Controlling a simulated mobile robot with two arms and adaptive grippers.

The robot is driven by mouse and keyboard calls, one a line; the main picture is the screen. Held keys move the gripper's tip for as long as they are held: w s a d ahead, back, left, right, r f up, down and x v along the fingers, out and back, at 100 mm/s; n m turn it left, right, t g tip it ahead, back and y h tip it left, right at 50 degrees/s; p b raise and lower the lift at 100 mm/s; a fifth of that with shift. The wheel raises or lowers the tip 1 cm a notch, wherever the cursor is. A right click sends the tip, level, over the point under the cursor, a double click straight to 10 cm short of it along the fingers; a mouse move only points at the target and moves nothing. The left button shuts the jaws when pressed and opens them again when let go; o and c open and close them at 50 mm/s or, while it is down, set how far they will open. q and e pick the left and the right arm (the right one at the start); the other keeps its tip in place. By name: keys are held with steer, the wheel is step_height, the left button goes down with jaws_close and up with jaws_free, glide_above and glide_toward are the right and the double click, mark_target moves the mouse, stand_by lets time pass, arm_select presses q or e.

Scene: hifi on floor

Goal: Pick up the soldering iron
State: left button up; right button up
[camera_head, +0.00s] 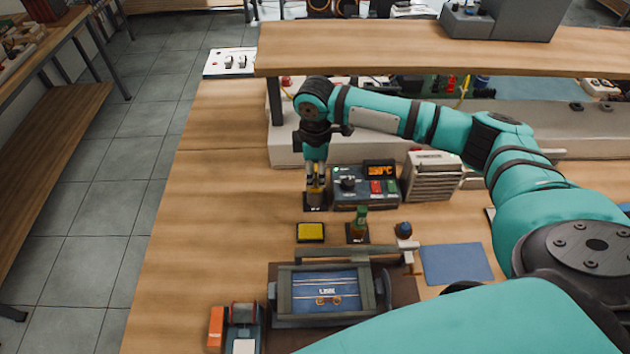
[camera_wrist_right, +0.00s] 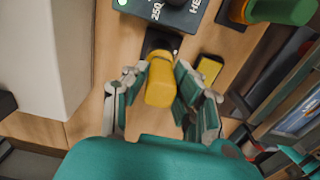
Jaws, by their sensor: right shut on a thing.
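The soldering iron shows as a yellow handle (camera_head: 316,195) above a small black stand base (camera_head: 313,208), left of the soldering station. In the right wrist view the yellow handle (camera_wrist_right: 160,82) lies between both fingers, over the black base (camera_wrist_right: 157,42). My right gripper (camera_head: 316,182) points down and is shut on the handle; it also shows in the right wrist view (camera_wrist_right: 156,92). The iron's tip is hidden, so I cannot tell whether it is clear of the stand. My left gripper is not in view.
The soldering station (camera_head: 365,187) stands just right of the iron. In front are a yellow sponge tray (camera_head: 311,232), a green-topped bottle (camera_head: 359,220) and a board holder (camera_head: 328,300). A wooden shelf (camera_head: 430,50) overhangs the back. The bench's left side is clear.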

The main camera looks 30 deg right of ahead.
jaws_close()
steer(key=shift+r, duration=0.1)
step_height(320, 180, up, 10)
steer(key=shift+f+b, duration=0.1)
steer(key=shift+b, duration=0.7)
